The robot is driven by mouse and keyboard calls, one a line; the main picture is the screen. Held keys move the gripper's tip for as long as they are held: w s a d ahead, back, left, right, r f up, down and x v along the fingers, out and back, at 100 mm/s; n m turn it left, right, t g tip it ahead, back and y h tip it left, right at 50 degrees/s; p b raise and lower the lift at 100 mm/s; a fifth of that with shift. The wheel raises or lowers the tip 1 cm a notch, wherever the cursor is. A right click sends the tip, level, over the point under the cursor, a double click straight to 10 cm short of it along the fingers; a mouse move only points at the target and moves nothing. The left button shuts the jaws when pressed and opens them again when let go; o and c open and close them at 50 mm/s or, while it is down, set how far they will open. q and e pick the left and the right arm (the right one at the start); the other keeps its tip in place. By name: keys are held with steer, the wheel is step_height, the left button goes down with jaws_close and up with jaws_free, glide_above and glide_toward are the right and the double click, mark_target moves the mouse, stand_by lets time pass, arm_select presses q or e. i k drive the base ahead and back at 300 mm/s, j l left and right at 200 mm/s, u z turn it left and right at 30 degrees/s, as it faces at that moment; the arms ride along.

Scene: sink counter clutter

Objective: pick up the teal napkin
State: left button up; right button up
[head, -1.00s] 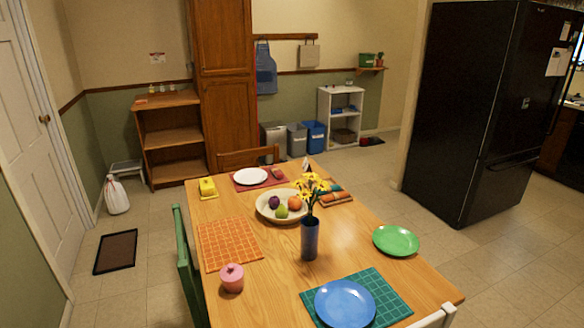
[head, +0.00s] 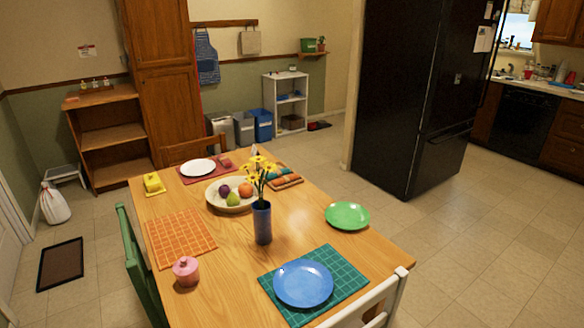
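A teal checked placemat (head: 339,278) lies at the near end under a blue plate (head: 303,284). Neither of my grippers is in view.
The table (head: 220,262) also holds a fruit bowl (head: 217,203), a blue vase (head: 262,223), a green plate (head: 347,216) and a pink jar (head: 186,271). Chairs (head: 139,268) stand around it. The floor (head: 465,245) right of the table is clear up to the black fridge (head: 400,100).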

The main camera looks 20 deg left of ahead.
mark_target(280, 173)
steer(key=i+l+z, duration=0.35)
steer(key=i+l, duration=0.15)
steer(key=l, duration=0.2)
steer(key=i+l+z, duration=0.4)
steer(key=i+l, duration=0.15)
steer(key=i+l+z, duration=0.35)
steer(key=i, duration=0.3)
steer(key=i+u, duration=0.3)
steer(key=i, duration=0.15)
steer(key=i+u, duration=0.3)
steer(key=i, duration=0.15)
steer(key=i+l+u, duration=0.15)
steer(key=i+u, duration=0.15)
steer(key=i, duration=0.15)
steer(key=i+l+u, duration=0.3)
steer(key=i+j+u, duration=0.2)
steer(key=i+u, duration=0.7)
steer(key=i+l+u, duration=0.1)
steer(key=i+u, duration=0.35)
steer(key=i+l+u, duration=0.3)
steer(key=i+u, duration=0.15)
steer(key=i, duration=0.1)
